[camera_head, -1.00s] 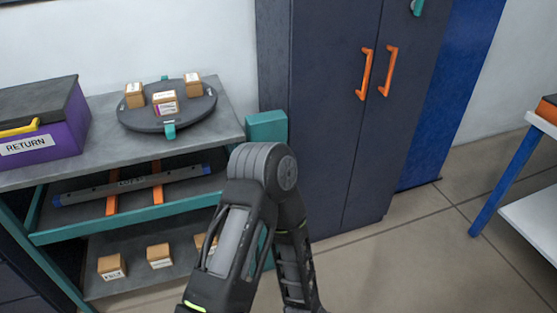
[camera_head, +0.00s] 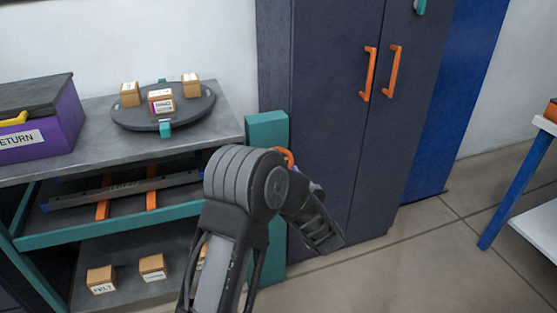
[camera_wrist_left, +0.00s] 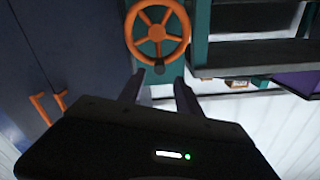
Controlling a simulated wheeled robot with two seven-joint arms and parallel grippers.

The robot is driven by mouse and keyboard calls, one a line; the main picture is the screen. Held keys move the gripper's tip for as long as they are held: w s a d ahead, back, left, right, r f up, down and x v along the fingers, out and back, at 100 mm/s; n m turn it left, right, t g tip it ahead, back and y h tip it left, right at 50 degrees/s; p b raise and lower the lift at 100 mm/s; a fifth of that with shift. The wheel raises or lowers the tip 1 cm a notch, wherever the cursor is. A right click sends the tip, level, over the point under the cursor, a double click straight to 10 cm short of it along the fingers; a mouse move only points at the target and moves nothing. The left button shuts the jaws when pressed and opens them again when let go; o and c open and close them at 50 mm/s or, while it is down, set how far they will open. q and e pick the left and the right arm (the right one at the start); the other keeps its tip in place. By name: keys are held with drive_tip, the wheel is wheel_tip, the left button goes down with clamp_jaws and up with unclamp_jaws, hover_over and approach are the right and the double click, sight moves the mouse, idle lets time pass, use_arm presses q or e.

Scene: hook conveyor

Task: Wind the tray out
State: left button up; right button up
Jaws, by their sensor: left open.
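The orange handwheel (camera_wrist_left: 157,33) with spokes and a dark knob (camera_wrist_left: 159,69) is at the top of the left wrist view. In the head view only a bit of its rim (camera_head: 288,156) shows behind my left arm. My left gripper (camera_wrist_left: 159,93) is open and empty, its two fingers pointing at the wheel's knob side, apart from it as far as I can tell. In the head view the arm hides the fingers. A teal-edged shelf level (camera_head: 120,226) under the bench top carries a grey bar on two orange strips; I cannot tell whether this is the tray. My right gripper is not seen.
A round turntable (camera_head: 190,118) with small boxes and a purple RETURN box (camera_head: 50,140) stand on the bench. Small boxes (camera_head: 152,268) sit on the lower shelf. A dark cabinet (camera_head: 330,100) with orange handles stands right of the wheel.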

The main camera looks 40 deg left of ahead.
use_arm(q)
drive_tip(key=shift+p+x, duration=0.35)
drive_tip(key=shift+x, duration=3.55)
drive_tip(key=shift+f, duration=0.1)
clamp_jaws()
